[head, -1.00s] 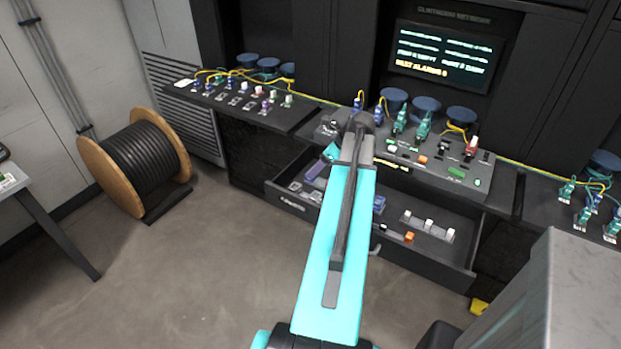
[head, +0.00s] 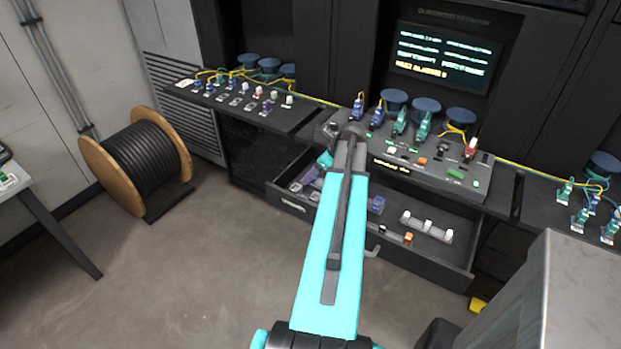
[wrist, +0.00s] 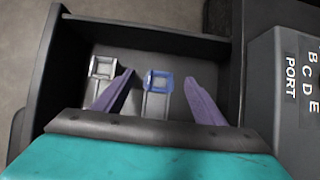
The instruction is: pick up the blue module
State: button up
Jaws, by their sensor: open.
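The blue module (wrist: 158,82) is a small blue square frame on a grey stem, lying in the open drawer (wrist: 140,30) in the wrist view. My gripper (wrist: 160,84) is open, its two purple fingers on either side of the blue module with gaps between. A grey-white module (wrist: 102,68) of similar shape lies to the left, outside the left finger. In the head view, my arm hides much of the drawer's middle. A blue item (head: 376,204) shows in the drawer just right of the arm, and my gripper's purple finger (head: 312,174) shows left of it.
The drawer's front wall (head: 420,262) and side walls enclose the space. White and orange pieces (head: 428,225) sit in its right part. The console (head: 440,170) with green and red connectors overhangs the drawer. A cable spool (head: 135,165) stands on the floor at left.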

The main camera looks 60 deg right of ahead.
jog(key=shift+x, duration=0.95)
jog(key=c, duration=1)
